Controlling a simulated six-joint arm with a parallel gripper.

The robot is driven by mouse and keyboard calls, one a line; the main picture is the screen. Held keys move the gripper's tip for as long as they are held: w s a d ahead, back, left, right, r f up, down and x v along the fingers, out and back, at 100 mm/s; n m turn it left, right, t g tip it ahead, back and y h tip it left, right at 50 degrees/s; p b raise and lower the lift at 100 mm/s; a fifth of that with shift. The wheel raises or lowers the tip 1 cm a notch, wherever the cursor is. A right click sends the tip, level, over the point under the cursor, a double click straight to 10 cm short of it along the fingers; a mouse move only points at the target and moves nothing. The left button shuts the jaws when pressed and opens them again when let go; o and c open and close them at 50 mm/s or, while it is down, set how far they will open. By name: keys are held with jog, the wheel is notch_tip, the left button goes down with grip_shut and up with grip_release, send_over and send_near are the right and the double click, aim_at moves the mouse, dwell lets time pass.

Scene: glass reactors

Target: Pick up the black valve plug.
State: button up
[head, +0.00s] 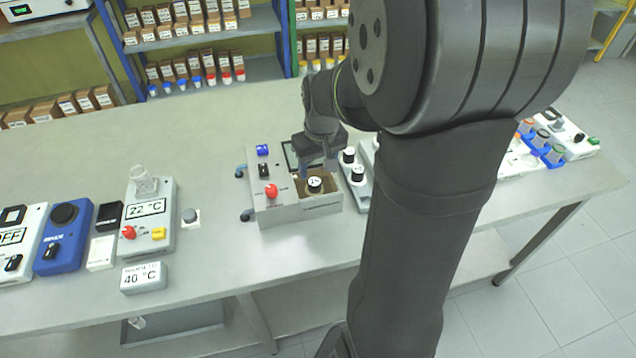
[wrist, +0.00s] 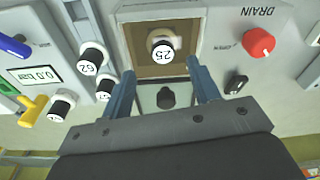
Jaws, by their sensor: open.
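A small black plug (wrist: 166,97), which looks like the black valve plug, shows in the wrist view on a pale surface. It sits between the two blue-grey fingers of my gripper (wrist: 160,80), apart from both. The gripper is open, with nothing held. In the head view my gripper (head: 322,160) hangs low over the back of the grey device (head: 300,212), and I cannot make out the plug there. A black-capped vial (wrist: 163,48) stands in a brown-walled recess just beyond the fingertips. It also shows in the head view (head: 314,185).
A red knob (wrist: 258,42) and a black knob (wrist: 236,83) sit right of the fingers in the wrist view. Several black-capped vials (wrist: 92,58) stand to the left. In the head view, bare bench (head: 90,165) lies left of the device; my arm hides much of the right.

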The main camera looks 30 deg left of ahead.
aim_at(314, 181)
jog(key=shift+w+a+f, duration=0.1)
jog(key=shift+a+f, duration=0.1)
jog(key=shift+f, duration=0.95)
jog(key=shift+s+a+f, duration=0.1)
jog(key=shift+a+f, duration=0.05)
jog(key=shift+f, duration=0.95)
jog(key=shift+w+a+f, duration=0.1)
jog(key=shift+a+f, duration=0.1)
jog(key=shift+f, duration=0.95)
jog(key=c, duration=1)
